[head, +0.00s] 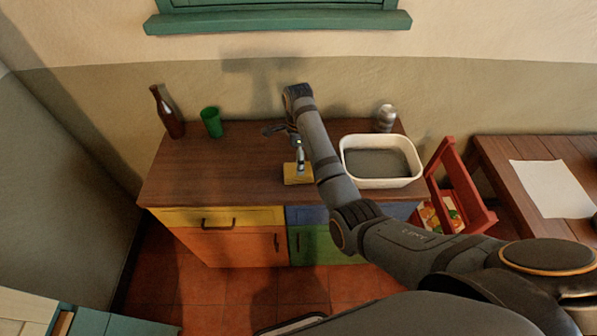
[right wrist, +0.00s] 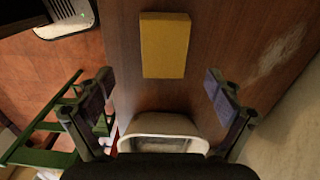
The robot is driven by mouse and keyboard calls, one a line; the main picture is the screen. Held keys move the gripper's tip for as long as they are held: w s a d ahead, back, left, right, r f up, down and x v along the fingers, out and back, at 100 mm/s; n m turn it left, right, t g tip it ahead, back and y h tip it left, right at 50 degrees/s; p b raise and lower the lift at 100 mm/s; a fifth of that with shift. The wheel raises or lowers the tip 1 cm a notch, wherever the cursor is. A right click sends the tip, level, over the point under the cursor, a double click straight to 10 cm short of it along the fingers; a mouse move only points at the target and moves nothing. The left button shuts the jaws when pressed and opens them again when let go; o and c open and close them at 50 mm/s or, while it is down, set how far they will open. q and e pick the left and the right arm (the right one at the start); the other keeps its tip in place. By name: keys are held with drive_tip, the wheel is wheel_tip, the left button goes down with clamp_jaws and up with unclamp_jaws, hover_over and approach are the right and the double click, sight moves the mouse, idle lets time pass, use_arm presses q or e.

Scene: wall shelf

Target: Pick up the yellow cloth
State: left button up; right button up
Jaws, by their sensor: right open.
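The yellow cloth (head: 292,180) lies flat on the brown wooden counter, near its front edge, as a folded rectangle. In the head view my right arm and gripper cover part of it. In the right wrist view the whole cloth (right wrist: 165,45) shows, apart from the fingers and ahead of them. My right gripper (head: 290,146) is above the counter by the cloth. Its two fingers are spread wide with nothing between them in the right wrist view (right wrist: 158,95). My left gripper is not in view.
A white basin (head: 381,183) stands right of the cloth, with a metal can (head: 385,118) behind it. A brown bottle (head: 167,112) and green cup (head: 212,122) stand at the back left. A red chair (head: 458,190) is beside the counter. The counter's left part is clear.

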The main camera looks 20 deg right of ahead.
drive_tip(key=f, duration=0.2)
drive_tip(key=f+p, duration=0.1)
drive_tip(key=f, duration=0.4)
drive_tip(key=shift+w+f, duration=0.2)
drive_tip(key=shift+w, duration=0.05)
drive_tip(key=c, duration=1.1)
